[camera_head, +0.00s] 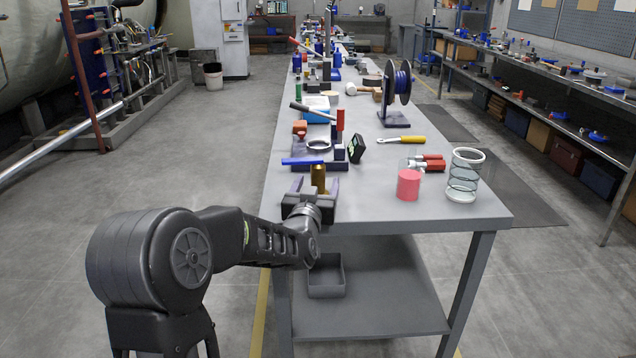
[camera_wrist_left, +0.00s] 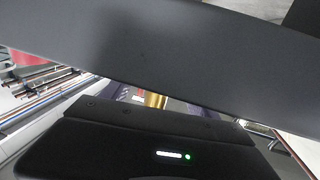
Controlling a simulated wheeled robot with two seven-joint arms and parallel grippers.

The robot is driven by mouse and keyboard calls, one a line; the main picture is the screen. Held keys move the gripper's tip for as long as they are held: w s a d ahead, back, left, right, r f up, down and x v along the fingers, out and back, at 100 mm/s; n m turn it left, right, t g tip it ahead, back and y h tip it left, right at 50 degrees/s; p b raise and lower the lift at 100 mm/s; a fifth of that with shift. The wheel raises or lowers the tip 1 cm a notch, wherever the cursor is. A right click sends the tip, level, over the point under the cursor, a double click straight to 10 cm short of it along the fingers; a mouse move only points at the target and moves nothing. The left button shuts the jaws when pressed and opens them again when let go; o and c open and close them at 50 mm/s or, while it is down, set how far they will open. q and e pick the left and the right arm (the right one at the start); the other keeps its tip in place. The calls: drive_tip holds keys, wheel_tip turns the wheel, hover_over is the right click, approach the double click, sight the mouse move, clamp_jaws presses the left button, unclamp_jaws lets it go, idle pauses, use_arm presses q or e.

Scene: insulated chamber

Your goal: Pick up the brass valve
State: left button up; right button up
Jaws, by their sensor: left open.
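The brass valve (camera_head: 318,178) is a small gold cylinder standing near the left front part of the grey workbench (camera_head: 470,212). My left gripper (camera_head: 317,188) is open at the bench's near left edge, with its two fingers pointing away on either side of the valve. I cannot tell whether the fingers touch it. In the left wrist view a small piece of the brass valve (camera_wrist_left: 155,100) shows between dark gripper parts, and most of it is hidden. My right gripper is not in view.
Behind the valve lie a blue-handled tool (camera_head: 302,161), a grey ring (camera_head: 319,145) and a small black device (camera_head: 357,148).

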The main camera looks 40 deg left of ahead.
use_arm(q)
drive_tip(key=shift+c, duration=0.5)
clamp_jaws()
idle(0.3)
drive_tip(key=shift+r, duration=0.1)
